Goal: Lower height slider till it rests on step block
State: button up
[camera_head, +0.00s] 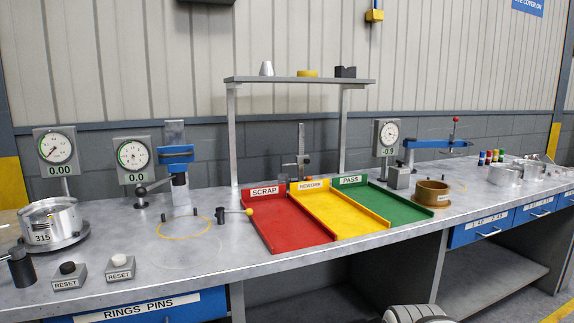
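A grey upright post with a small cross-piece stands behind the trays, and this looks like the height slider (302,159) on its stand. Its lower part is hidden behind the yellow tray, so I cannot tell what lies beneath it. A second post at the left carries a blue clamp (176,155) beside a dial gauge. I cannot clearly make out a step block; a dark notched block (345,72) sits on the raised shelf.
Red SCRAP (290,236), yellow (345,224) and green PASS (395,212) trays fill the bench middle in front of the post. The shelf (300,80) stands above. A brown ring (432,192) sits at the right.

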aim_at(300, 160)
jog(key=u, duration=0.1)
jog(key=i, duration=1)
